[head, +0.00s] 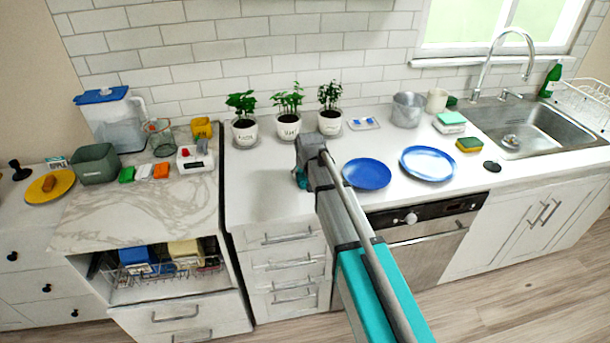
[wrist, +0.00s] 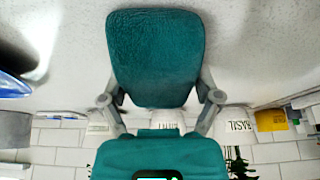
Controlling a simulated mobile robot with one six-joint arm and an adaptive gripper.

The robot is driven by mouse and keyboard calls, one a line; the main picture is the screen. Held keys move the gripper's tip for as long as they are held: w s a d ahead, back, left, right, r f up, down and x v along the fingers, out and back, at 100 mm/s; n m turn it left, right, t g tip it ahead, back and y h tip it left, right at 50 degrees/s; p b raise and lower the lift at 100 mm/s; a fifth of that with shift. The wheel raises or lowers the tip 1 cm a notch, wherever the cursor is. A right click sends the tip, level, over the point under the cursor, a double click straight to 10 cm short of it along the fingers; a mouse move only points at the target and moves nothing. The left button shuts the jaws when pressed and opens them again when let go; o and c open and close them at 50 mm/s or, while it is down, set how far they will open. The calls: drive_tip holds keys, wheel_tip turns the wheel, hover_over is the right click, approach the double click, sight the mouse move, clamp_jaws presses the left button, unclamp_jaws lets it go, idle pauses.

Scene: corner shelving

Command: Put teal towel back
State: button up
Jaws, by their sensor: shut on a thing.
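A folded teal towel (wrist: 155,55) fills the upper middle of the wrist view, between the two fingers of my gripper (wrist: 161,98). The fingers are shut on its near end. In the head view my gripper (head: 301,175) is over the white counter, left of the blue plates and in front of the potted plants. Only a small teal patch of the towel (head: 301,179) shows there, the rest being hidden by my gripper. I cannot tell whether the towel touches the counter.
Several potted plants (head: 288,127) stand along the back wall. Two blue plates (head: 366,174) lie right of my gripper. A sink (head: 535,125) is at the far right, with a sponge (head: 468,145) near it. The counter left of my gripper (head: 255,190) is clear.

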drive_tip(key=o, duration=0.8)
drive_tip(key=shift+r, duration=0.1)
drive_tip(key=p+v, duration=1.1)
drive_tip(key=v, duration=0.1)
idle(0.3)
drive_tip(key=shift+s+d, duration=0.1)
drive_tip(key=shift+d, duration=0.05)
idle(0.6)
drive_tip(key=s+d+f+m+g+h, duration=0.1)
drive_tip(key=s+d+m+g, duration=0.2)
drive_tip(key=s+d, duration=1.8)
drive_tip(key=shift+s+d+f+g, duration=0.25)
drive_tip(key=shift+d+g, duration=0.2)
drive_tip(key=shift+g, duration=0.25)
